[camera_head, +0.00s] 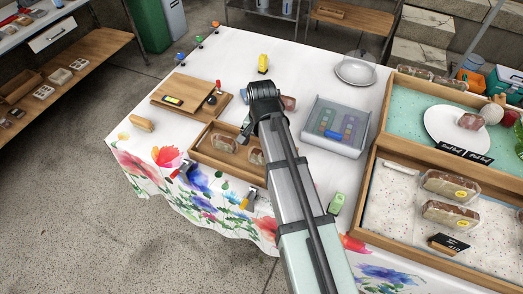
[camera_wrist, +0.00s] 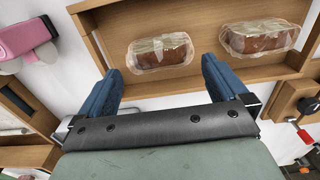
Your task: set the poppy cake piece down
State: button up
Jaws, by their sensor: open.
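Two wrapped cake pieces lie in a small wooden tray (camera_head: 203,158). One piece (camera_head: 223,143) is at its left and the other (camera_head: 256,157) is partly hidden by my arm. In the wrist view, one piece (camera_wrist: 160,52) lies just beyond the gap between my fingers and the other (camera_wrist: 259,38) lies to its right. I cannot tell which is the poppy cake piece. My gripper (camera_wrist: 161,68) is open, with nothing between its blue fingers. In the head view my gripper (camera_head: 244,132) is mostly hidden by my arm, over or near the tray's back edge.
A cutting board (camera_head: 170,98) stands behind left and a clear-lidded box (camera_head: 335,130) to the right. Large wooden trays at right hold a white plate (camera_head: 440,122) and wrapped loaves (camera_head: 450,186). Two small tools lie in front of the small tray. A pink object (camera_wrist: 28,38) is beside it.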

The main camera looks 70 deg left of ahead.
jog(key=shift+r, duration=3)
